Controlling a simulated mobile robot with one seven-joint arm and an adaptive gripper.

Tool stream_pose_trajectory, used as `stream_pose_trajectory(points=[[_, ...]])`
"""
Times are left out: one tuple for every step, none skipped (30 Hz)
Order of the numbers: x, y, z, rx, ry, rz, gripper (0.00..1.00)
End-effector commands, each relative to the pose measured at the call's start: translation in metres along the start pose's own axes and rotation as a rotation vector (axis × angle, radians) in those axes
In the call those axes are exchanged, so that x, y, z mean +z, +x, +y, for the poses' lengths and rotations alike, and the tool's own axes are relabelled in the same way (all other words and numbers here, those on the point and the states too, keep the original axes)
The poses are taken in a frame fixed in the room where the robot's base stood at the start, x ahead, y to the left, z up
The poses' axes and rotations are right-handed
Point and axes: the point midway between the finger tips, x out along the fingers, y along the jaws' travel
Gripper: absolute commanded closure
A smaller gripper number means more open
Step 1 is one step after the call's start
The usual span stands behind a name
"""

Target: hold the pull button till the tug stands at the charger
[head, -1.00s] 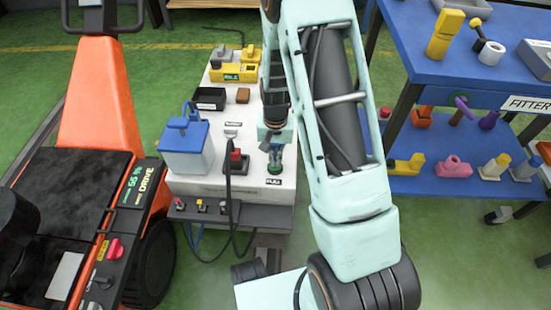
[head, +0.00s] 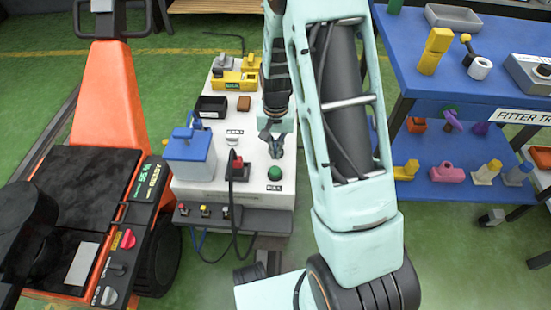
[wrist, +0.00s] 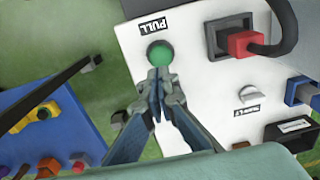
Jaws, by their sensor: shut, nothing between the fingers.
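The round green button (head: 274,174), marked PULL, is on the near right corner of the white bench panel. It also shows in the wrist view (wrist: 160,53). My gripper (head: 268,138) is shut and empty, behind the button in the head view and apart from it. In the wrist view its closed tips (wrist: 158,80) are just below the button in the picture. The orange tug (head: 108,95) stands left of the bench; its display (head: 145,183) reads 55 % and READY. I cannot tell which thing is the charger.
The white panel (head: 215,192) carries a blue-grey box (head: 191,152), a red plug (head: 237,165) with a black cable, a black tray (head: 211,107) and yellow parts (head: 235,80). A blue table (head: 415,85) with fittings stands right. Green floor shows between them.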

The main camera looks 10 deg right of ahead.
Motion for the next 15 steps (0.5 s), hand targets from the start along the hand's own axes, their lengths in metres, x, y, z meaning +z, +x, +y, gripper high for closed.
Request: stream_pose_trajectory(points=[[-0.001,-0.016,-0.001,-0.001,-0.001,0.004,1.00],[-0.001,-0.022,-0.001,-0.001,-0.001,0.004,1.00],[-0.001,-0.029,-0.001,-0.001,-0.001,0.003,1.00],[-0.001,-0.034,-0.001,-0.001,-0.001,0.004,1.00],[-0.001,-0.038,-0.001,-0.001,-0.001,0.004,1.00],[-0.001,-0.043,-0.001,-0.001,-0.002,0.003,1.00],[-0.001,-0.046,-0.001,0.000,-0.002,0.003,1.00],[-0.001,-0.049,-0.001,0.000,-0.001,0.003,1.00],[-0.002,-0.052,-0.001,0.000,-0.001,0.004,1.00],[-0.002,-0.053,-0.001,0.000,-0.001,0.004,1.00],[-0.002,-0.055,-0.001,0.000,-0.001,0.004,1.00],[-0.001,-0.056,-0.001,0.000,-0.001,0.003,1.00],[-0.001,-0.056,0.000,0.000,-0.001,0.003,1.00],[-0.001,-0.056,0.000,0.000,-0.001,0.002,1.00],[-0.001,-0.056,0.000,0.000,-0.001,0.002,1.00]])
